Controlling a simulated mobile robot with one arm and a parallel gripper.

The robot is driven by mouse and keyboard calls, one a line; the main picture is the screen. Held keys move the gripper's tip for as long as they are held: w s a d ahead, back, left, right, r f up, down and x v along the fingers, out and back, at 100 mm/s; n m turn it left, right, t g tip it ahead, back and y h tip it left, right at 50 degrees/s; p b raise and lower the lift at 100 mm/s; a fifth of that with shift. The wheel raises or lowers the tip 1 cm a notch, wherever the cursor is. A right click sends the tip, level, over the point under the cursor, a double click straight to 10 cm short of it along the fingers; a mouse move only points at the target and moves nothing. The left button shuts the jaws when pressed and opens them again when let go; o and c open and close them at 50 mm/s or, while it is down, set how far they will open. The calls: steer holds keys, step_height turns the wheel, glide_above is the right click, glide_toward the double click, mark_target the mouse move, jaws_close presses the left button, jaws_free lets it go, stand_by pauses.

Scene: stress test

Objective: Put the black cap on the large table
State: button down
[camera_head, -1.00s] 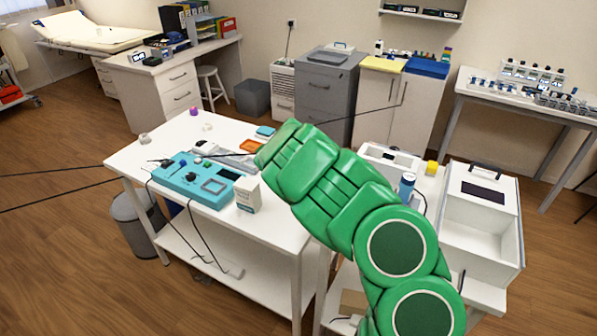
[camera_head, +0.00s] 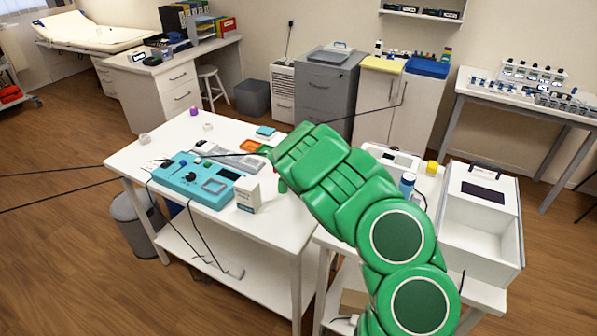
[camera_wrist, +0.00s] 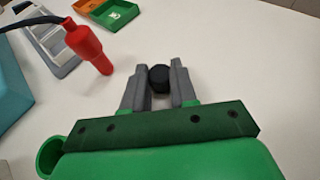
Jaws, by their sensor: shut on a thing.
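The black cap (camera_wrist: 159,78) is a small round black piece between the two grey fingers of my gripper (camera_wrist: 160,70) in the wrist view. The fingers are shut on it. The white tabletop (camera_wrist: 250,60) lies below; I cannot tell whether the cap touches it. In the head view, my green arm reaches over the right side of the white table (camera_head: 275,228) that bears the turquoise device, and it hides the cap and fingers. I take this for the large table.
A red probe (camera_wrist: 88,47) with a black cable is left of my gripper, close to it. A turquoise device (camera_head: 195,178) and a white box (camera_head: 247,194) stand on the table. Orange and green trays (camera_wrist: 111,12) lie farther off. The tabletop right of the gripper is clear.

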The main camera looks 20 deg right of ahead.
steer(key=c, duration=0.9)
jaws_free()
steer(key=shift+f, duration=0.1)
steer(key=shift+v, duration=1.4)
steer(key=shift+s+r, duration=0.1)
steer(key=shift+r, duration=0.25)
step_height(320, 180, up, 7)
steer(key=shift+f, duration=0.25)
